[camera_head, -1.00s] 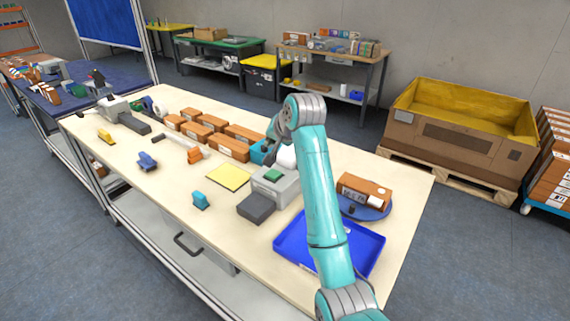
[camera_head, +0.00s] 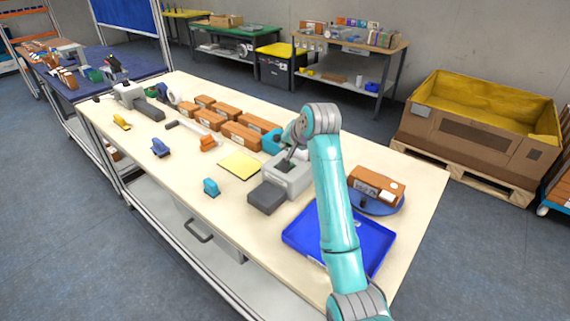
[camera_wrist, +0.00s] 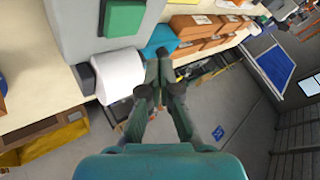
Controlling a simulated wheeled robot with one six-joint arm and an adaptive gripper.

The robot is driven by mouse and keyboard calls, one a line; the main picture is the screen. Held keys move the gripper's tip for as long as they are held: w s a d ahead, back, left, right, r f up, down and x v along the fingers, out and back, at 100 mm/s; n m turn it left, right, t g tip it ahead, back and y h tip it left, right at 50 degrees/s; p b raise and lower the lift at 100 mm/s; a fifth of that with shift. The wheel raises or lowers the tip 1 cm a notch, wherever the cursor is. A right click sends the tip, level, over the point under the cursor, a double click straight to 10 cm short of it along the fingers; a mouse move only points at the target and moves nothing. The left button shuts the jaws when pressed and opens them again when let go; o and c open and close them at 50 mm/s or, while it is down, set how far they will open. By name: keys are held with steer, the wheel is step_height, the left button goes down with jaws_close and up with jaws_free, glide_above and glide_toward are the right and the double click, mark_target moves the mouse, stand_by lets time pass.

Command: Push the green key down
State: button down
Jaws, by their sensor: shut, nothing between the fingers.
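The green key sits on top of a light grey device (camera_head: 291,182) near the middle of the table. In the head view my gripper (camera_head: 284,163) covers most of the key's place. The wrist view shows the green key (camera_wrist: 124,16) as a raised square block on the grey housing (camera_wrist: 82,28). My gripper also shows in the wrist view (camera_wrist: 158,55), its fingers shut and empty. There the fingertips appear to the lower right of the key. I cannot tell whether they touch it.
A white roll (camera_wrist: 118,76) stands beside the device, close to the fingers. A dark grey block (camera_head: 266,197) adjoins the device's front. A blue tray (camera_head: 300,237), a yellow pad (camera_head: 239,164) and several brown boxes (camera_head: 241,136) lie around it. A round blue stand (camera_head: 375,206) holds another box.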

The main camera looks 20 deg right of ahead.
steer(key=shift+f, duration=1.9)
steer(key=shift+f, duration=0.2)
steer(key=shift+f, duration=0.25)
steer(key=shift+f, duration=0.65)
stand_by(1.1)
steer(key=shift+r, duration=1.1)
steer(key=shift+r, duration=0.1)
steer(key=shift+r, duration=2.4)
